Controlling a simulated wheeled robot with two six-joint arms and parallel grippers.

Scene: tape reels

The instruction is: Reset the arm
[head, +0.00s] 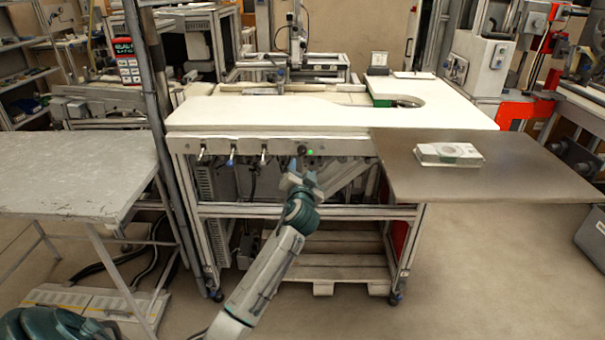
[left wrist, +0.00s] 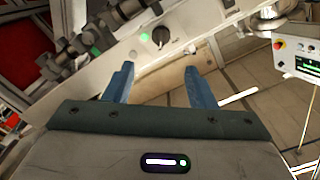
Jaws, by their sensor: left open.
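My left gripper (head: 297,172) is in front of the white workbench (head: 290,113), just below its front edge and near a black knob and a green light. In the left wrist view the gripper (left wrist: 158,82) has its two blue fingers apart, with nothing between them. The knob (left wrist: 160,36) shows beyond the fingertips. My right gripper is not seen.
A white box (head: 447,153) lies on a brown board (head: 500,180) at the right. A grey table (head: 70,175) stands at the left. Switches line the workbench's front edge. Open floor lies in front of the workbench.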

